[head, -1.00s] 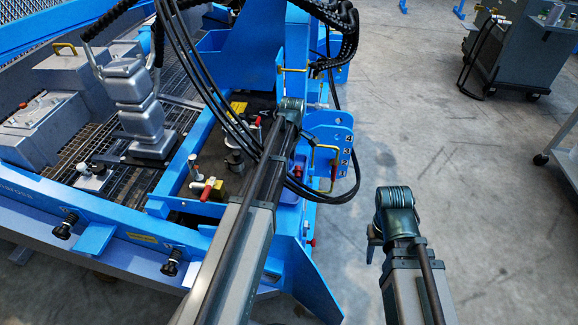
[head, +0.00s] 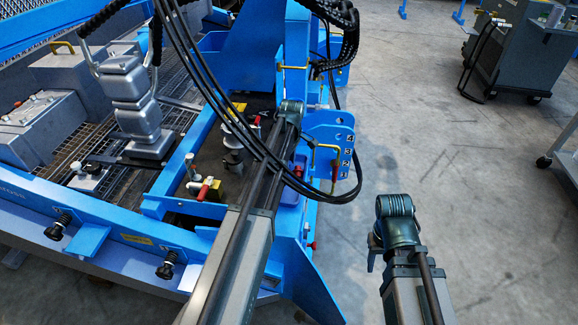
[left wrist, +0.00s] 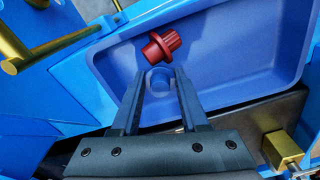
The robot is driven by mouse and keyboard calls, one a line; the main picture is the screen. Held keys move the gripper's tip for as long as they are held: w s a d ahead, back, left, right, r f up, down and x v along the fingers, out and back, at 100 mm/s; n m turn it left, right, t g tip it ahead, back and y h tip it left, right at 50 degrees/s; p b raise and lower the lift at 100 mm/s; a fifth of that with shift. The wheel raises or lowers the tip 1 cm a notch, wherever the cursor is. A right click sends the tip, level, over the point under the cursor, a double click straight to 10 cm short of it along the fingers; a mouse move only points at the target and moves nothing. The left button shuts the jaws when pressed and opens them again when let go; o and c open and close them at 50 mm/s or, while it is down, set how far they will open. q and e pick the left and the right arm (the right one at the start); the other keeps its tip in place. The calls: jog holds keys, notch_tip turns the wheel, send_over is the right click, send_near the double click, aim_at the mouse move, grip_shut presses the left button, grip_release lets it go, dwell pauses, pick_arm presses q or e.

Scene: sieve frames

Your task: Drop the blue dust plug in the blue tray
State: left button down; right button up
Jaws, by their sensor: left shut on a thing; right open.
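The blue dust plug (left wrist: 160,79) is between the fingertips of my left gripper (left wrist: 159,74) in the left wrist view. The gripper is shut on it, and the fingers partly cover it. Plug and fingertips are over the blue tray (left wrist: 255,82), near its middle left; I cannot tell the height above its floor. In the head view my left gripper is hidden behind my own arm. My right gripper (head: 375,254) is open and empty, away from the machine, over bare floor.
A red plug (left wrist: 161,45) lies in the tray, just beyond the fingertips. A brass handle (left wrist: 50,48) is left of the tray, and a brass block (left wrist: 283,147) is at lower right. Black cables (head: 205,85) hang by my left arm.

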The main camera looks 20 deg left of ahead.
aim_at(291, 163)
pick_arm(q)
jog(key=shift+f, duration=0.2)
jog(key=shift+c, duration=2.1)
grip_release()
jog(key=shift+r, duration=0.15)
notch_tip(291, 163, up, 12)
jog(key=p, duration=1.2)
jog(key=shift+d, duration=0.25)
jog(key=s+d+r+m+p, duration=1)
jog(key=s+d, duration=0.1)
jog(key=s, duration=0.1)
jog(key=s+d+r+m+p, duration=1)
jog(key=s+d+m, duration=0.1)
jog(key=s+d, duration=0.1)
jog(key=shift+s+r+y, duration=0.15)
jog(key=shift+s+y, duration=0.15)
jog(key=shift+s, duration=0.5)
